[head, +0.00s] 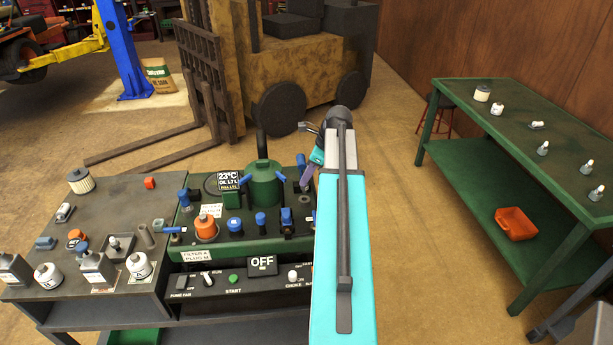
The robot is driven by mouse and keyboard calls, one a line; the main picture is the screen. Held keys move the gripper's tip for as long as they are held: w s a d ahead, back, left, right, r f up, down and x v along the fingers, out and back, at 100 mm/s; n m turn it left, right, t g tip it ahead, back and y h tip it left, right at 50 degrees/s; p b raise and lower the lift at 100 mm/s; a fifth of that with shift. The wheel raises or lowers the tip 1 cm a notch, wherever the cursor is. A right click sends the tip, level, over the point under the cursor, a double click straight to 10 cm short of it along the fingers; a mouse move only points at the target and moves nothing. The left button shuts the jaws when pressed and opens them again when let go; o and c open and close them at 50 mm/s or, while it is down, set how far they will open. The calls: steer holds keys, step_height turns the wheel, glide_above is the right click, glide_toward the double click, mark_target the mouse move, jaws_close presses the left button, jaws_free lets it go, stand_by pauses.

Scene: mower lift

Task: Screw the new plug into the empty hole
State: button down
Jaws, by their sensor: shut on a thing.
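My gripper (307,179) is at the right end of the green engine block (245,248), pointing down close to its top. My turquoise arm hides part of the gripper and the block's right end. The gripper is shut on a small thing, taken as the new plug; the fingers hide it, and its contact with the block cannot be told. The empty hole cannot be made out from here. Blue caps (235,224) stand in a row along the front of the block, beside an orange cap (206,227).
A grey bench (115,215) at left holds bottles, a filter (80,180) and small parts. A green table (480,150) at right holds several small plugs and a white jar (482,93), with an orange tray (515,223) below.

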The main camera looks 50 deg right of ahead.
mark_target(307, 188)
steer(key=shift+f, duration=1.2)
steer(key=shift+f+p, duration=0.1)
steer(key=shift+p, duration=0.35)
stand_by(0.8)
steer(key=shift+f, duration=0.4)
stand_by(0.3)
steer(key=shift+f+b, duration=0.4)
steer(key=shift+f, duration=0.55)
steer(key=c, duration=2.3)
jaws_free()
jaws_close()
